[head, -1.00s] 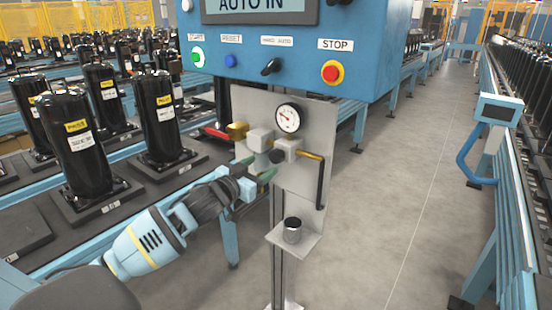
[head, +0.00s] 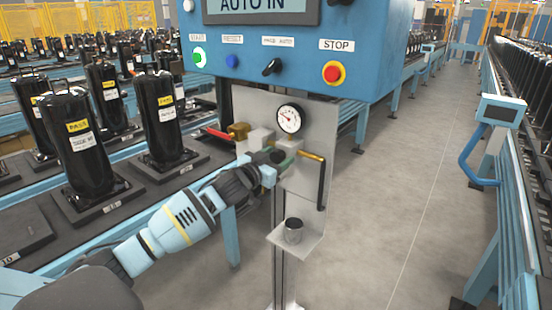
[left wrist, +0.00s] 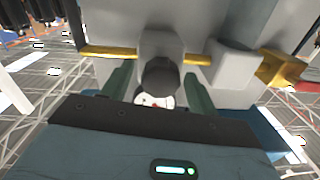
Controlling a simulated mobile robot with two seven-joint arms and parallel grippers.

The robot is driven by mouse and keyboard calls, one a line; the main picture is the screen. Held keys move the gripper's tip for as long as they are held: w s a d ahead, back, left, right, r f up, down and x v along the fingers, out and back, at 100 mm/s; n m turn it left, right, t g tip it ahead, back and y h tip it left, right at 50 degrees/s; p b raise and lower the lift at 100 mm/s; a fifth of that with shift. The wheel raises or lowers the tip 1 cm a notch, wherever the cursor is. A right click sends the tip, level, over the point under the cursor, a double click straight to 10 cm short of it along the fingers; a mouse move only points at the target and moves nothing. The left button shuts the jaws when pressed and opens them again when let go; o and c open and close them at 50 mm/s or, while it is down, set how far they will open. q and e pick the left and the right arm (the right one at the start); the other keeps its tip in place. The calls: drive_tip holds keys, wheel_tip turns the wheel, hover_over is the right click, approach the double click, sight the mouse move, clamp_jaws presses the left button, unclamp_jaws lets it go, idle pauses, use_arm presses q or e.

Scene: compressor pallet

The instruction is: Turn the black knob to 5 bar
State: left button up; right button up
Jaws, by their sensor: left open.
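The black knob (left wrist: 160,77) sits on a grey regulator body (left wrist: 161,42) on the panel. In the left wrist view it lies between the two green fingers of my left gripper (left wrist: 157,86), with a gap on each side. In the head view my left gripper (head: 276,165) is at the regulator and its fingers partly cover the knob (head: 278,156). The round white pressure gauge (head: 290,118) is just above; its needle is too small to read. In the left wrist view the gauge (left wrist: 154,101) is mostly hidden. My right gripper is not in view.
A brass valve with a red handle (head: 218,133) is left of the regulator. A brass pipe leads right to a black hose (head: 321,185). A blue control box (head: 300,45) hangs above. The aisle at right is clear.

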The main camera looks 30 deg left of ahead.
use_arm(q)
drive_tip(key=shift+c, duration=0.2)
drive_tip(key=c, duration=0.9)
drive_tip(key=shift+c, duration=0.2)
